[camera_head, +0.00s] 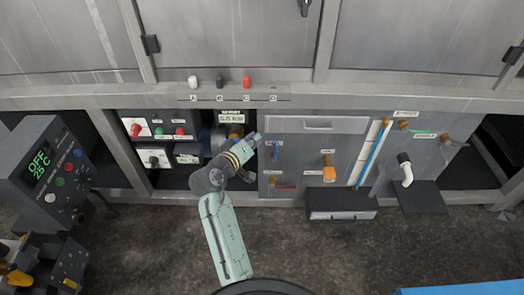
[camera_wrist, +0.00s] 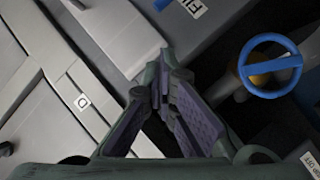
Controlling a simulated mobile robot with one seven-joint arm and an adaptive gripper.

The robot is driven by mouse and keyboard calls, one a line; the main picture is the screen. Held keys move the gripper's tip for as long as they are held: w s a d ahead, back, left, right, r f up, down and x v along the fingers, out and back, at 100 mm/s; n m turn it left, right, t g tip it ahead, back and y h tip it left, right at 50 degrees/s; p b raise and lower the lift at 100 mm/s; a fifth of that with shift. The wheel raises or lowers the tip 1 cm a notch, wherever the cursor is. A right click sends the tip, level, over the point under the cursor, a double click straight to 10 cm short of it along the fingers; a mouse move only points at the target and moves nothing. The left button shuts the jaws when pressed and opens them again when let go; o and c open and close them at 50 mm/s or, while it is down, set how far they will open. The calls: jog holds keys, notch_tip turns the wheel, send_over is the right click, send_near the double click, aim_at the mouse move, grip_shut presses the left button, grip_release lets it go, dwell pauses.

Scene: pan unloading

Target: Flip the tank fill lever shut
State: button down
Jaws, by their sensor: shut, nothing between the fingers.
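A grey tank panel (camera_head: 300,150) stands right of my gripper in the head view. A small blue lever (camera_head: 274,149) hangs near its upper left and looks roughly upright. In the wrist view, a blue piece (camera_wrist: 161,4) shows at the top edge beside a cut-off label starting "FI" (camera_wrist: 195,6); it is probably this lever. My gripper (camera_head: 256,138) is just left of the blue lever, shut and empty. Its purple-padded fingers (camera_wrist: 164,78) come together in the wrist view, apart from the blue piece. A red lever (camera_head: 285,185) sits lower on the panel.
A blue round handwheel (camera_wrist: 270,65) is right of my fingers in the wrist view. An orange-handled valve (camera_head: 328,171), a sight tube (camera_head: 370,153) and a white-spouted tap (camera_head: 405,170) lie farther right. The counter edge (camera_head: 330,102) runs above. The floor in front is mostly open.

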aim_at(275, 151)
jog(key=s+a+f+n+t+h, duration=0.1)
jog(key=s+a+f+n+h, duration=0.2)
jog(key=s+a+f+n, duration=0.3)
jog(key=shift+s+a+f+n+t, duration=0.4)
jog(key=shift+s+f+n, duration=0.15)
jog(key=shift+s, duration=0.1)
jog(key=shift+d, duration=0.1)
jog(key=s+d+p+x, duration=0.1)
jog(key=d+p+x, duration=0.1)
jog(key=x, duration=1)
jog(key=shift+d+p, duration=0.3)
jog(key=shift+p, duration=0.2)
jog(key=shift+w+d+r+m+y+p, duration=0.15)
jog(key=shift+d+r+m+y+p, duration=0.2)
jog(key=shift+d+m, duration=0.3)
